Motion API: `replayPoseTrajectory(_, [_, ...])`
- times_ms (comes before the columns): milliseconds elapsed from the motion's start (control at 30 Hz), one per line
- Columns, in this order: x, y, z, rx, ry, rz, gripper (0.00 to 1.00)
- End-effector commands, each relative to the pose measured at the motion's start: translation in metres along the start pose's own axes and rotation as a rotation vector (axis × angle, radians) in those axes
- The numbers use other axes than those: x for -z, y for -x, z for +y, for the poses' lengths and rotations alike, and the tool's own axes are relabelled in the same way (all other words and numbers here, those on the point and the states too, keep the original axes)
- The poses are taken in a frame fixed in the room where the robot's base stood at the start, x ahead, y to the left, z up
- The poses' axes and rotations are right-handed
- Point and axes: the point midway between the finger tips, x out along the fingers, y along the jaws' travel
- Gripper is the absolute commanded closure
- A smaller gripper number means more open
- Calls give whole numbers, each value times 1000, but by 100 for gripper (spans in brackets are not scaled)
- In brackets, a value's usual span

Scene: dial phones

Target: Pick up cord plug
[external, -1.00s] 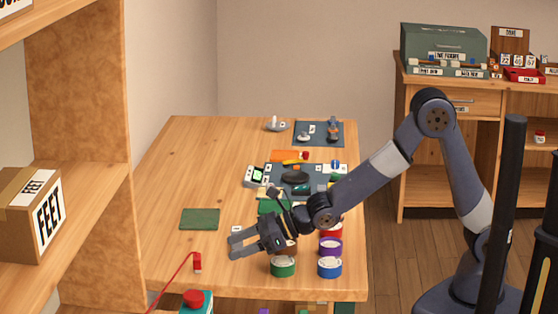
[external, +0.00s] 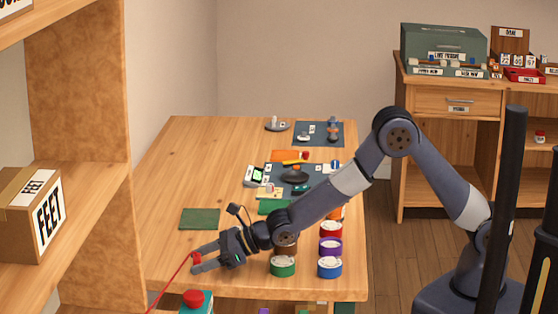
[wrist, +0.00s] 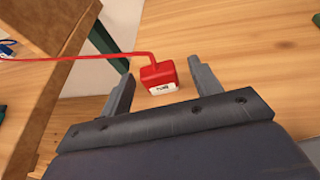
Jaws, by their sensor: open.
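The cord plug (wrist: 159,77) is a small red block with a white label, and a red cord runs from it to the left. In the external view the plug (external: 196,259) lies on the wooden table near its front left edge, partly covered by my fingers. My gripper (external: 193,260) is open around the plug. In the wrist view my gripper (wrist: 160,82) has one finger on each side of the plug, with gaps between fingers and plug.
Round containers with green (external: 283,266) and blue (external: 330,267) sides stand right of my gripper. A dark green mat (external: 199,219) lies behind it. A red button on a teal box (external: 195,300) is in front. The table's left middle is clear.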

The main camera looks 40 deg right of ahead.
Motion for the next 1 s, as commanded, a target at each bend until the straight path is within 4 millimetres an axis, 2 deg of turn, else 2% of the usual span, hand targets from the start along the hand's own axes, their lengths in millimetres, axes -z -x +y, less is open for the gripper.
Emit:
replayPoseTrajectory(100, [0,-7,0,0,0,1,40])
replayPoseTrajectory(367, [0,-8,0,0,0,0,40])
replayPoseTrajectory(900, [0,-8,0,0,0,0,84])
replayPoseTrajectory(1000, [0,-8,0,0,0,-1,88])
